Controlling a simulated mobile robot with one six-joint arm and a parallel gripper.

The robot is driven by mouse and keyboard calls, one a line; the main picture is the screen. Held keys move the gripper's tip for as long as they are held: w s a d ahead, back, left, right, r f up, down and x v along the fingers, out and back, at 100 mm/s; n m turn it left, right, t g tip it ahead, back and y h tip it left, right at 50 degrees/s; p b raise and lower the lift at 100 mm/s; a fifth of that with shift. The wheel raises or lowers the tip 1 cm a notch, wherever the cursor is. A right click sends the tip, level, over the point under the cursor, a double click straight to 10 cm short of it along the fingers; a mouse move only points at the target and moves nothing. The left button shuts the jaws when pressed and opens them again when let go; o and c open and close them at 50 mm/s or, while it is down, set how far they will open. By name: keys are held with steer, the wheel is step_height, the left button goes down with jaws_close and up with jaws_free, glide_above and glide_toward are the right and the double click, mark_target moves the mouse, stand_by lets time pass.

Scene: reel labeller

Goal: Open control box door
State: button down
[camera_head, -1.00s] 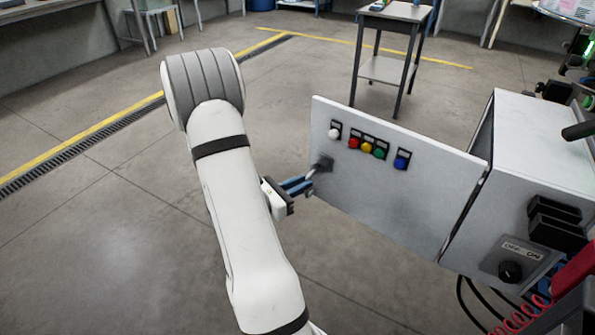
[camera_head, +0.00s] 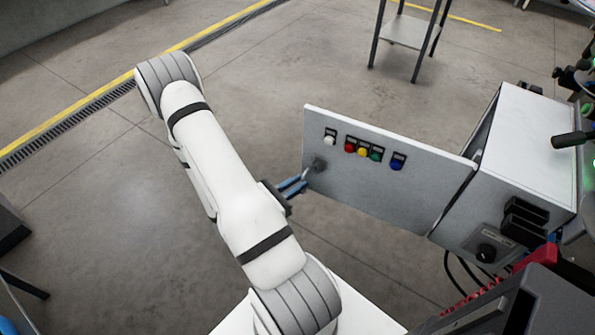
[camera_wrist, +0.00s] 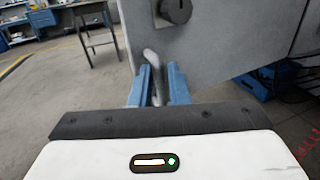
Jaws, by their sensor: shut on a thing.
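The control box door (camera_head: 385,195) is a grey panel that stands swung out to the left from the control box (camera_head: 525,150). A white, a red, a yellow, a green and a blue button run along its upper part. Near its free left edge is a handle (camera_head: 313,169) with a round base, which also shows in the wrist view (camera_wrist: 153,62). My gripper (camera_head: 303,184) has blue fingers, which in the wrist view (camera_wrist: 159,75) stand either side of the bent handle lever. It is shut on the handle.
A small metal table (camera_head: 405,32) stands behind the door. Open floor (camera_head: 250,95) lies left of the door.

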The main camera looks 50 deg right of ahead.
steer(key=shift+s+a+f+g, duration=0.1)
steer(key=shift+s+f+g, duration=0.15)
steer(key=shift+s, duration=0.55)
steer(key=c, duration=1.6)
jaws_free()
steer(key=shift+s+r, duration=0.1)
steer(key=shift+s, duration=0.15)
steer(key=shift+o, duration=0.5)
steer(key=shift+w, duration=0.1)
steer(key=v, duration=0.7)
steer(key=shift+w+a+r, duration=0.15)
steer(key=shift+w+a, duration=0.1)
steer(key=shift+a, duration=0.1)
